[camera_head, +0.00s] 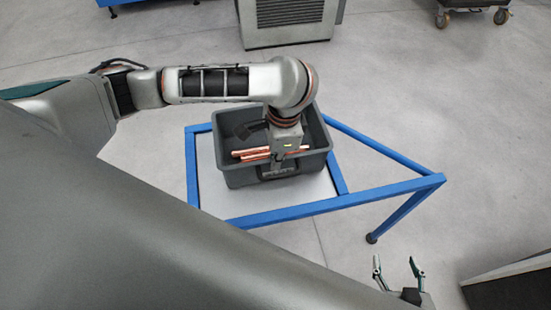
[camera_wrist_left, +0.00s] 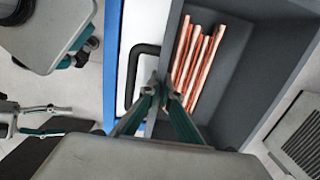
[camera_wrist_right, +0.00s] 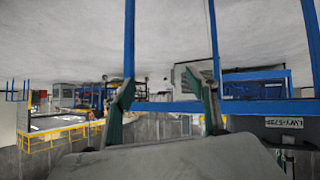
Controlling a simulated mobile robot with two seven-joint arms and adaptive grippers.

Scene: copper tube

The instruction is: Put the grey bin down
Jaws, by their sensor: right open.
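The grey bin (camera_head: 236,178) is over a white-topped table with a blue frame (camera_head: 285,212) in the head view. I cannot tell whether its base touches the tabletop. Several copper tubes (camera_head: 262,153) lie in the bin, and they also show in the left wrist view (camera_wrist_left: 195,60). My left gripper (camera_head: 279,168) reaches down at the bin's near side. In the left wrist view its fingertips (camera_wrist_left: 163,92) are close together on the bin's rim beside a black handle (camera_wrist_left: 142,70).
The tabletop's left and near parts are bare. A grey vented cabinet (camera_head: 288,35) stands on the floor behind the table. A wheeled cart (camera_head: 472,10) is at the back right. A grey box-like unit (camera_head: 515,285) is at the lower right. Floor right of the table is clear.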

